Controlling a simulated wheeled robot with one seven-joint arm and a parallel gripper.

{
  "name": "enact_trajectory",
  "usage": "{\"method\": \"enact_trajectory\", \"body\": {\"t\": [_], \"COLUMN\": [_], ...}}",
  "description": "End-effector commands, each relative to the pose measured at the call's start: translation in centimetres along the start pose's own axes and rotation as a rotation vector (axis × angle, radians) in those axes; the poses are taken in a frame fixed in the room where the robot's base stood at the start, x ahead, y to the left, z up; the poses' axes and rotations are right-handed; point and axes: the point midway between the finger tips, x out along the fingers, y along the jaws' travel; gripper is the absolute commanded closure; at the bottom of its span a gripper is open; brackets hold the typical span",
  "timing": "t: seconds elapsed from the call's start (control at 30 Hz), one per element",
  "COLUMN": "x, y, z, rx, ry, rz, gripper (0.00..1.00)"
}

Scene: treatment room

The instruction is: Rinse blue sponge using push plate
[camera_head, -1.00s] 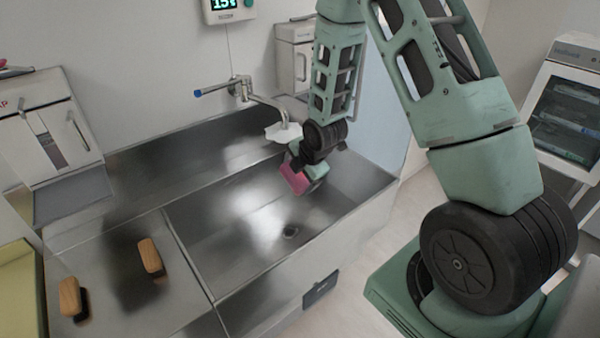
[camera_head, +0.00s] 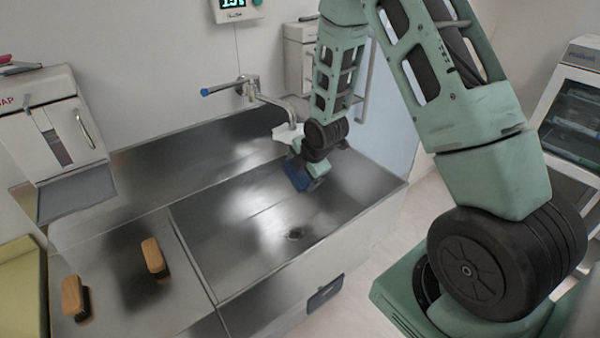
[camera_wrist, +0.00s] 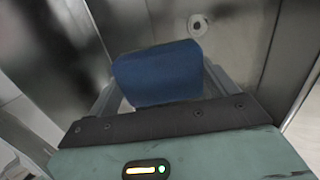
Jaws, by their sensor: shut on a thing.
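The blue sponge (camera_head: 296,175) is in my gripper (camera_head: 304,177), above the sink basin and below the tap's spout. In the wrist view the sponge (camera_wrist: 157,72) sits between the two grey fingers, with the basin behind it. The tap (camera_head: 258,93) is on the back wall, with a blue-tipped lever on its left. A white shape (camera_head: 286,133) shows at the spout; I cannot tell if it is water. The push plate (camera_head: 325,291), a dark rectangle, is on the sink's front panel, low and apart from my gripper.
The steel sink basin (camera_head: 215,213) has a drain (camera_head: 295,234). Two wooden-backed brushes (camera_head: 154,256) (camera_head: 73,297) rest on the left counter. A soap dispenser (camera_head: 50,130) and a second dispenser (camera_head: 299,55) are on the wall. A glass-fronted cabinet (camera_head: 575,115) stands at right.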

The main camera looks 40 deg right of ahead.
Motion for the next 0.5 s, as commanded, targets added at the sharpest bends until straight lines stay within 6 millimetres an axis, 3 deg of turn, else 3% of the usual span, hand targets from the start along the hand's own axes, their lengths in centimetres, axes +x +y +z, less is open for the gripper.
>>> {"method": "enact_trajectory", "body": {"t": [0.5], "x": [-1.8], "y": [-3.5], "z": [-0.4], "rx": [-0.001], "ry": [0.0], "rz": [0.0], "gripper": [0.33]}}
